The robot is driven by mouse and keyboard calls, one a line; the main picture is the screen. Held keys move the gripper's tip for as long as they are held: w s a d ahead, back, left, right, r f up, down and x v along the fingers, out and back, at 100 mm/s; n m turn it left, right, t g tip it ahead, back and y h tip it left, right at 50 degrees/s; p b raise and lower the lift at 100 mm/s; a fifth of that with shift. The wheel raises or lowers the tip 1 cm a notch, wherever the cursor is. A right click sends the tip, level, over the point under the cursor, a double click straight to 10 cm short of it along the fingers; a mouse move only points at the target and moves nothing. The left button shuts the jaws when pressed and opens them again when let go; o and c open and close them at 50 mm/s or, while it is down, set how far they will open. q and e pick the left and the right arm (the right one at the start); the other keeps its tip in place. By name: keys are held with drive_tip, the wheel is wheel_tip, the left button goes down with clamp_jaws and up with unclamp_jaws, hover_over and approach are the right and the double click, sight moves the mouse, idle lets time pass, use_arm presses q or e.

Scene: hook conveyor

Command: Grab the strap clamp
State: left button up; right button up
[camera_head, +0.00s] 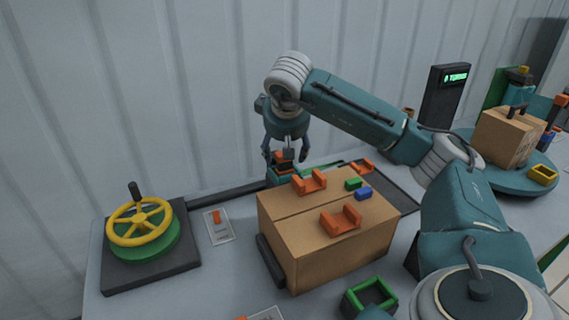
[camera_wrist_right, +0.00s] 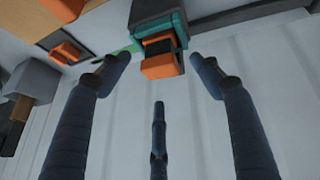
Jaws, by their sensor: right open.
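A teal block with an orange part, which looks like the strap clamp (camera_head: 283,169), stands behind the cardboard box (camera_head: 290,224). The box hides part of its base. In the right wrist view the strap clamp (camera_wrist_right: 160,61) is at the top centre, its orange end towards me. My right gripper (camera_head: 287,154) points down just above it, fingers spread. In the right wrist view the open fingers of the right gripper (camera_wrist_right: 159,72) lie left and right of the orange end, with a third finger below; I see no contact. My left gripper is not in view.
Two orange brackets (camera_head: 341,219), a green block (camera_head: 353,184) and a blue block (camera_head: 363,194) lie on the box. A yellow handwheel (camera_head: 141,222) stands left. A green tray (camera_head: 369,296) is in front. A turntable (camera_head: 515,182) with a carton is right. The wall is close behind.

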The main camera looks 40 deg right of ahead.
sight(285, 164)
drive_tip(key=x, duration=0.4)
drive_tip(key=shift+s+p, duration=0.1)
drive_tip(key=shift+p, duration=0.25)
drive_tip(key=shift+w+d+f, duration=0.1)
drive_tip(key=shift+w+f, duration=0.15)
drive_tip(key=shift+f, duration=0.15)
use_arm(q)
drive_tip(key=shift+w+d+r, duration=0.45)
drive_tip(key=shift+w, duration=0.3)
use_arm(e)
drive_tip(key=c, duration=0.4)
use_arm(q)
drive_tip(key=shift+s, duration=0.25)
use_arm(e)
drive_tip(key=shift+r, duration=0.1)
clamp_jaws()
